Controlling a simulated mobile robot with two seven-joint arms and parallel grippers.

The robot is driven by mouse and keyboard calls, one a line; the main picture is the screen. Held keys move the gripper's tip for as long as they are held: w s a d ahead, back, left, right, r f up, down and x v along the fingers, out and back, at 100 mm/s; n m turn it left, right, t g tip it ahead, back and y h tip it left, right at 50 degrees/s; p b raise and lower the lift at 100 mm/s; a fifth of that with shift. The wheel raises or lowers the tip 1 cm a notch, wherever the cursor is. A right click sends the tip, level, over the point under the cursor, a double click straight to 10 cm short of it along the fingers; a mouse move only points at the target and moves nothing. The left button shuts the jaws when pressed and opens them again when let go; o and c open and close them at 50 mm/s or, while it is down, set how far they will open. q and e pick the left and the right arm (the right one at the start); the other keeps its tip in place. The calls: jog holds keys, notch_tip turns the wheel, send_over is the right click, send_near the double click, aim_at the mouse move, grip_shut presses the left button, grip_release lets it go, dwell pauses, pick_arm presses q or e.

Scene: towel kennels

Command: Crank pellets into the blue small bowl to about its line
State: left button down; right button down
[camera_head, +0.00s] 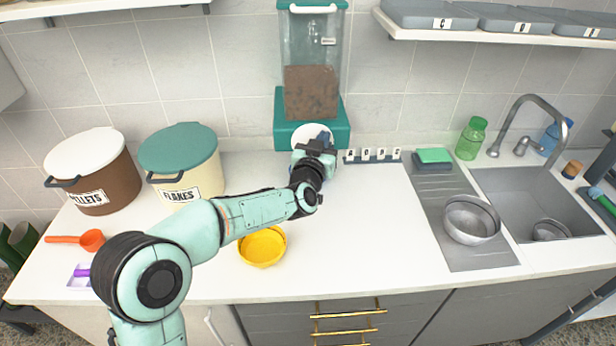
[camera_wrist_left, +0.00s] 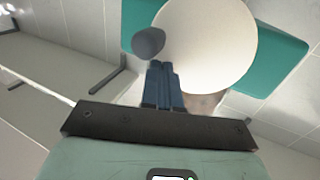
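The pellet dispenser has a clear hopper (camera_head: 311,45) with brown pellets (camera_head: 311,92) and a teal base (camera_head: 284,128) against the back wall. Its white crank disc (camera_head: 305,131) faces forward and fills the top of the left wrist view (camera_wrist_left: 210,45). A dark round crank knob (camera_wrist_left: 148,43) sits near the disc's rim. My left gripper (camera_wrist_left: 162,66) has its fingers together, tips right beside the knob; I cannot tell whether they touch it. In the head view the gripper (camera_head: 318,142) covers part of the disc. I see no blue small bowl; my left arm and hand hide the area under the dispenser.
A yellow bowl (camera_head: 262,247) lies close to my forearm. The pellets bin (camera_head: 92,172), flakes bin (camera_head: 182,163) and orange scoop (camera_head: 90,240) are at left. Lettered tiles (camera_head: 373,156) stand right of the dispenser. A metal bowl (camera_head: 471,219) is by the sink. The counter's middle right is clear.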

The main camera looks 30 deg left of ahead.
pick_arm(q)
jog(key=shift+w+r, duration=0.1)
jog(key=shift+d, duration=0.2)
jog(key=shift+d, duration=0.1)
jog(key=shift+d+f+b, duration=0.3)
jog(key=shift+d+f, duration=0.05)
jog(key=shift+d, duration=0.05)
jog(key=s+d+b, duration=0.1)
jog(key=s+d, duration=0.2)
jog(key=s, duration=0.3)
jog(key=shift+s+d, duration=0.3)
jog(key=shift+s, duration=0.05)
dwell(0.3)
